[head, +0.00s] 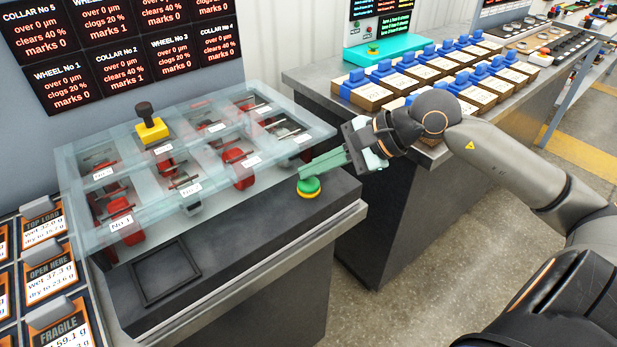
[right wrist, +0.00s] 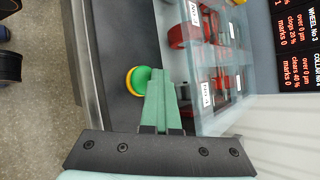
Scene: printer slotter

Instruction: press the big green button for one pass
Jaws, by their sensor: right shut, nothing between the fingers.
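The big green button (head: 309,186) is a round green cap on a yellow ring, on the dark bench top in front of the clear-covered machine (head: 190,165). It also shows in the right wrist view (right wrist: 138,79), left of my fingertips. My right gripper (head: 304,170) has pale green fingers, shut and empty. In the head view its tips are just behind and above the button. In the right wrist view the tips (right wrist: 157,74) overlap the button's right edge. I cannot tell whether they touch it. My left gripper is not in view.
The clear cover stands close beside my right fingers, with red and grey wheels and collars under it. A yellow block with a black knob (head: 150,125) sits on the cover. An empty black square frame (head: 165,271) lies at the front. Blue-topped boxes (head: 385,72) line the other bench.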

